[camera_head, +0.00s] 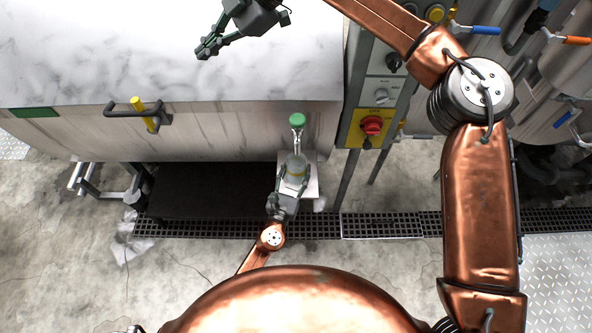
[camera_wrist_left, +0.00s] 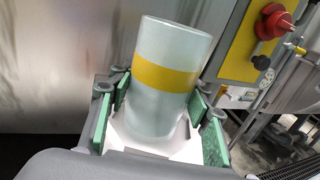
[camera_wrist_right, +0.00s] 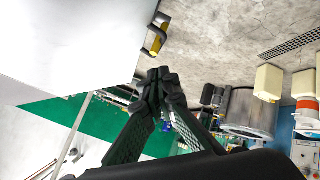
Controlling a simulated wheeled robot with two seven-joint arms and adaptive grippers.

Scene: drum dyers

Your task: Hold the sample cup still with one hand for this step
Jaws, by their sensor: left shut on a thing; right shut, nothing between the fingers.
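The sample cup is a pale grey cylinder with a yellow band. It shows in the left wrist view (camera_wrist_left: 165,80), between the green-padded fingers of my left gripper (camera_wrist_left: 160,115). In the head view the cup (camera_head: 296,166) is at the front of the machine, below a green-topped fitting (camera_head: 297,119), with my left gripper (camera_head: 290,180) shut around it. The inside of the cup cannot be made out. My right gripper (camera_head: 205,48) is shut and empty, above the marble-patterned top at the upper left. Its closed fingers also show in the right wrist view (camera_wrist_right: 158,76).
A white plate (camera_head: 312,182) is below the cup. A yellow panel with a red knob (camera_head: 372,125) stands to the right. A yellow-and-black handle (camera_head: 147,114) juts from the machine front. A floor grate (camera_head: 380,225) runs across the concrete. Pipes and valves fill the upper right.

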